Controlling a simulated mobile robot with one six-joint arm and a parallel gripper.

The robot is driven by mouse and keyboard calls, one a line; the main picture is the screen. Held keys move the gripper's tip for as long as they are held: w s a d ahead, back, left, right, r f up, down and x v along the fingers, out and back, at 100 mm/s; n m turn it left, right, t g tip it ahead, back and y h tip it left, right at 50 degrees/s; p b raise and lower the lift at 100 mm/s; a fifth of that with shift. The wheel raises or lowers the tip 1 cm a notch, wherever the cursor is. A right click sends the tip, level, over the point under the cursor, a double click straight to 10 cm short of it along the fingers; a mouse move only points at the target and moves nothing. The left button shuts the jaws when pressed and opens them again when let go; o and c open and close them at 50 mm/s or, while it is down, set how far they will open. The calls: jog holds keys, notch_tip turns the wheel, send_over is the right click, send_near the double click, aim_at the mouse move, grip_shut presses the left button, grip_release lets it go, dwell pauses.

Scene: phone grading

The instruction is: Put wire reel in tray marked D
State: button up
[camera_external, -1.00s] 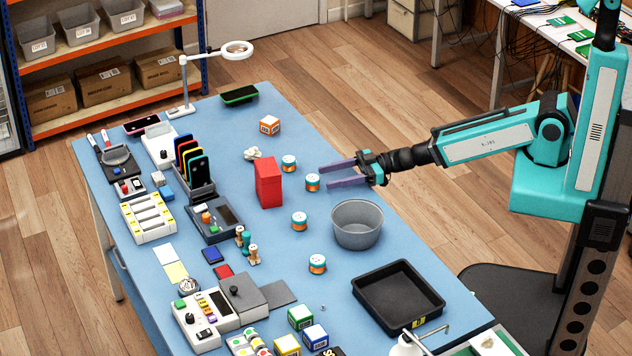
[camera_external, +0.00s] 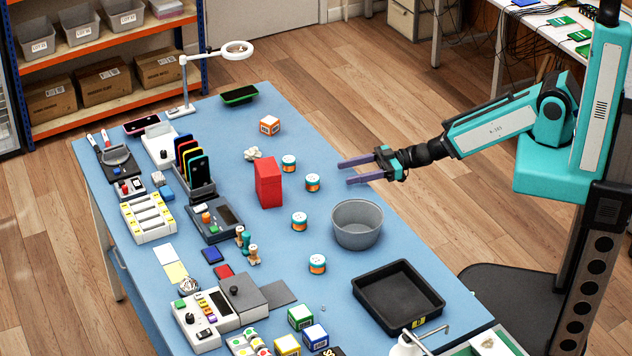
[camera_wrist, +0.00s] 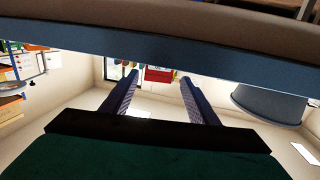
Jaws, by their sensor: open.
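Which one is the wire reel I cannot tell for sure. A black tray (camera_external: 372,316) lies at the front right with a small yellow label; its letter is too small to read. My gripper (camera_external: 344,173) is open and empty, in the air right of the second reel. Its spread fingers also show in the wrist view (camera_wrist: 158,77).
A grey bucket (camera_external: 357,237) stands between my gripper and the tray. A red block (camera_external: 269,184) stands upright left of the reels. Small wooden and teal spools (camera_external: 247,244), phones in a rack (camera_external: 190,172) and other devices crowd the table's left side.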

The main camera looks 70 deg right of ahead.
jog(key=shift+p+v, duration=1.1)
jog(key=shift+v, duration=0.5)
jog(key=shift+o, duration=0.5)
